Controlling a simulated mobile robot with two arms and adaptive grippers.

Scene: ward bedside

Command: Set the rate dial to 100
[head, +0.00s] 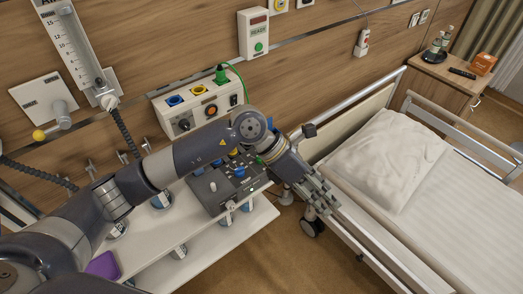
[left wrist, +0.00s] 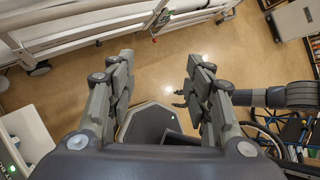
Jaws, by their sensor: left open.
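A dark control console (head: 222,190) sits on the white shelf by the wall. It carries a pale round knob, blue knobs and a lit green spot; my left arm covers part of it. I cannot read which knob is the rate dial or its setting. My left gripper (head: 322,203) is beyond the console's right side, over the gap by the bed, touching nothing that I can see. In the left wrist view it (left wrist: 158,68) is open and empty, with floor between its fingers.
A white wall box (head: 184,121) with coloured sockets and an orange-ringed dial is behind my left arm. A green plug (head: 221,75) with a cable is on it. The bed (head: 440,190) with its side rail is to the right. A purple item (head: 103,265) lies on the shelf.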

